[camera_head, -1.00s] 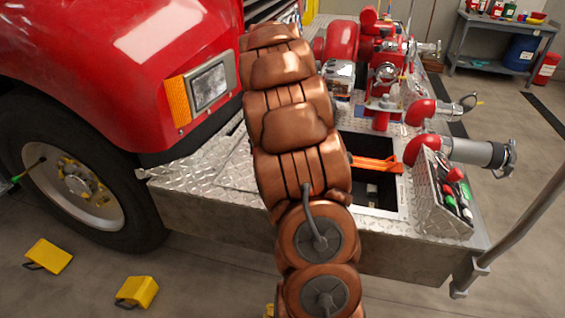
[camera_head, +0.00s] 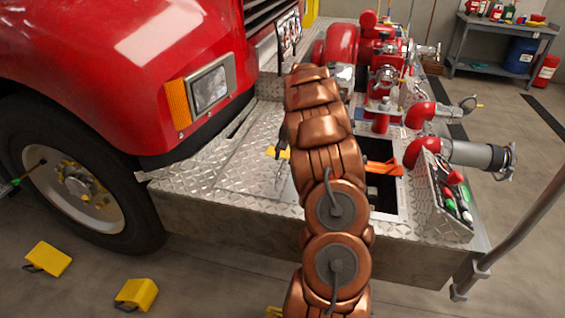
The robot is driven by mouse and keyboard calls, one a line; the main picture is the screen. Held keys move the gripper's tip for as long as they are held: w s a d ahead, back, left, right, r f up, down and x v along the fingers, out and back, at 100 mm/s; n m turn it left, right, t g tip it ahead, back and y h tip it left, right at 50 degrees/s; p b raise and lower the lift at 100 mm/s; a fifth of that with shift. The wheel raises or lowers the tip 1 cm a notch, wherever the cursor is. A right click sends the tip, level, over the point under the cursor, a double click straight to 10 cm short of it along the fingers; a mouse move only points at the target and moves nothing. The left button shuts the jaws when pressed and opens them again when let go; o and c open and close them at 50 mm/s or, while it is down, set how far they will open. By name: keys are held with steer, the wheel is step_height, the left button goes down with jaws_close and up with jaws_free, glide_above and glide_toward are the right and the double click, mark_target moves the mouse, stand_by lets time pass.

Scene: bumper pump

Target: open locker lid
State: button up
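The bumper deck has a diamond-plate panel (camera_head: 245,160) that looks like a locker lid; it appears to lie flat, with no raised edge that I can make out. Right of it is an uncovered dark locker opening (camera_head: 384,195) with an orange object (camera_head: 385,168) at its far side. A small yellow part (camera_head: 270,152) shows on the panel beside my arm. A dark piece of my gripper (camera_head: 283,140) shows at the arm's left side, close to this yellow part. Most of the gripper is hidden behind my copper-coloured arm, so its fingers and any contact cannot be made out.
Red pump pipes (camera_head: 385,75) and a hose outlet (camera_head: 470,152) stand behind and right of the opening. A control panel (camera_head: 450,195) sits at the right corner, beside a grey rail (camera_head: 515,235). The red truck body (camera_head: 120,70) is left. Yellow chocks (camera_head: 137,293) lie on the floor.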

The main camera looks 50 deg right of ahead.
mark_target(282, 167)
steer(key=shift+w+a+f+p, duration=0.1)
steer(key=shift+w+f+p, duration=0.05)
steer(key=shift+f, duration=0.75)
steer(key=shift+w+a+f+p, duration=0.1)
steer(key=shift+f+p, duration=0.05)
steer(key=shift+f, duration=0.75)
steer(key=shift+c, duration=0.2)
jaws_close()
